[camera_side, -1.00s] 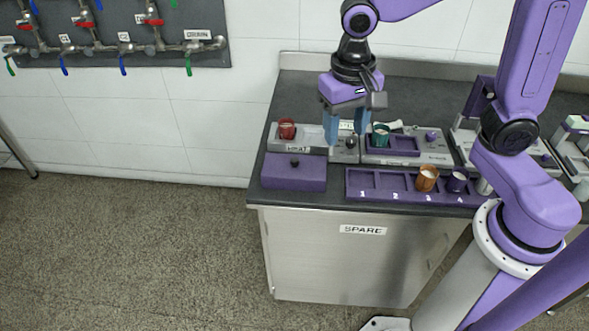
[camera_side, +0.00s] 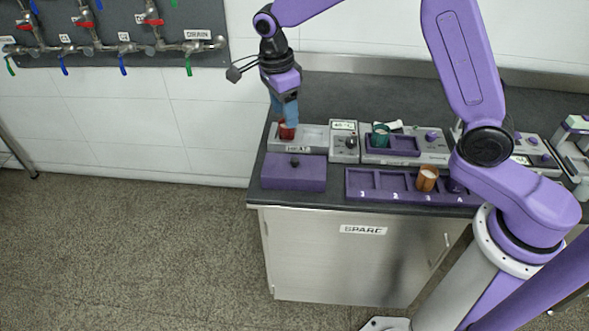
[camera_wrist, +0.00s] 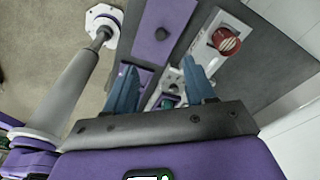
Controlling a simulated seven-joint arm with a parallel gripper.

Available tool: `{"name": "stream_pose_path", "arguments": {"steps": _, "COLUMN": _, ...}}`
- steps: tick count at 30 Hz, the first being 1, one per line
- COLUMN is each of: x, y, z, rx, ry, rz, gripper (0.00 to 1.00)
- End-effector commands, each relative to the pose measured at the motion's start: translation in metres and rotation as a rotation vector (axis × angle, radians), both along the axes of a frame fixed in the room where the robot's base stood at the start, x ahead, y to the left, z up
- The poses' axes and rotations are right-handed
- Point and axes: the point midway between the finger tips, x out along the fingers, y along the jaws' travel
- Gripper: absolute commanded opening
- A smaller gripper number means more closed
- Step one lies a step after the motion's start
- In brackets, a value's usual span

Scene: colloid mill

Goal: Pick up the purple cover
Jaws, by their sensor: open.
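The purple cover (camera_side: 294,174) is a flat purple slab with a small dark knob on top. It sits at the front left of the bench, in front of the unit labelled HEAT. It also shows at the top middle of the wrist view (camera_wrist: 160,30). My gripper (camera_side: 288,124) is above the left end of the HEAT unit (camera_side: 312,139), behind the cover, near the red cup (camera_side: 284,132). In the wrist view the two blue fingers of my gripper (camera_wrist: 160,72) are apart with nothing held between them. The fingers partly hide the red cup in the side view.
A numbered purple rack (camera_side: 400,188) holds an orange cup (camera_side: 427,179). A green cup (camera_side: 380,135) stands on the unit behind it. A control box with a knob (camera_side: 344,143) stands right of the HEAT unit. The bench's left edge is close to the cover.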

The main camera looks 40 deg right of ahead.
Motion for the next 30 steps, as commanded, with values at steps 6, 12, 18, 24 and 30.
{"name": "stream_pose_path", "arguments": {"steps": 6, "x": -0.002, "y": -0.006, "z": -0.043, "rx": -0.002, "ry": 0.005, "rz": 0.002, "gripper": 0.55}}
{"name": "stream_pose_path", "arguments": {"steps": 12, "x": -0.003, "y": -0.011, "z": -0.078, "rx": -0.002, "ry": 0.005, "rz": 0.002, "gripper": 0.55}}
{"name": "stream_pose_path", "arguments": {"steps": 18, "x": -0.003, "y": -0.012, "z": -0.098, "rx": -0.001, "ry": 0.001, "rz": 0.002, "gripper": 0.55}}
{"name": "stream_pose_path", "arguments": {"steps": 24, "x": -0.004, "y": -0.016, "z": -0.112, "rx": -0.002, "ry": 0.003, "rz": 0.002, "gripper": 0.55}}
{"name": "stream_pose_path", "arguments": {"steps": 30, "x": -0.005, "y": -0.022, "z": -0.139, "rx": -0.001, "ry": 0.003, "rz": 0.004, "gripper": 0.55}}
